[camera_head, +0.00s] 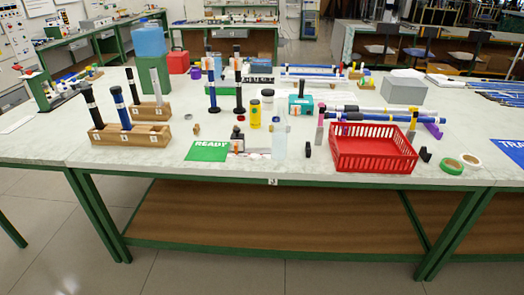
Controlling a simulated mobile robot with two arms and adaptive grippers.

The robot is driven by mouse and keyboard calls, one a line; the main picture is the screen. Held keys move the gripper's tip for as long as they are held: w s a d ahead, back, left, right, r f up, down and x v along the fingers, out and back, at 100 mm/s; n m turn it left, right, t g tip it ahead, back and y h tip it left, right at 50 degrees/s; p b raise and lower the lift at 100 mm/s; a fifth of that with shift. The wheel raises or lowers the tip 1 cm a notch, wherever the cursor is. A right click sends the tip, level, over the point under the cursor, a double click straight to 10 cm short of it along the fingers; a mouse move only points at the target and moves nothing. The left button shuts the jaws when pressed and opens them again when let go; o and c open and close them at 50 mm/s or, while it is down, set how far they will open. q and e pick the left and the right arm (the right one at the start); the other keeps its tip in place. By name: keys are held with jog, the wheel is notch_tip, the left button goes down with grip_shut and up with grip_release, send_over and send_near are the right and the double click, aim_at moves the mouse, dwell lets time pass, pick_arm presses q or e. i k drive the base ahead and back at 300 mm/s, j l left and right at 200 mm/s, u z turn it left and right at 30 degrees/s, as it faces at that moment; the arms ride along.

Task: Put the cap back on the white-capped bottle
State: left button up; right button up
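A pale, translucent bottle (279,140) stands upright near the front middle of the table, just right of the green READY card. Its top is too small to tell whether a cap is on it. A small jar with a pale lid (267,97) stands further back. A yellow bottle (255,114) with a dark top stands between them, to the left. A small red round piece (240,118) lies left of the yellow bottle. I cannot make out a loose white cap. Neither of my grippers is in view.
A red basket (372,168) stands at the front right, with tape rolls (451,166) beyond it. Wooden blocks (130,135) hold upright rods at left. The READY card (207,151) lies at the front edge. Blue rods (370,115) lie behind the basket.

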aim_at(280, 124)
jog(key=u, duration=0.2)
jog(key=i+l+u, duration=0.15)
jog(key=u, duration=0.15)
jog(key=i+l+u, duration=0.1)
jog(key=l+u, duration=0.15)
jog(key=l, duration=0.2)
jog(key=i+l+u, duration=0.15)
jog(key=l+u, duration=0.15)
jog(key=i+l, duration=0.1)
jog(key=l, duration=0.45)
jog(key=i+l+u, duration=0.1)
jog(key=l, duration=0.5)
jog(key=i+l, duration=0.15)
jog(key=l, duration=0.4)
jog(key=i+l+u, duration=0.1)
jog(key=l, duration=0.45)
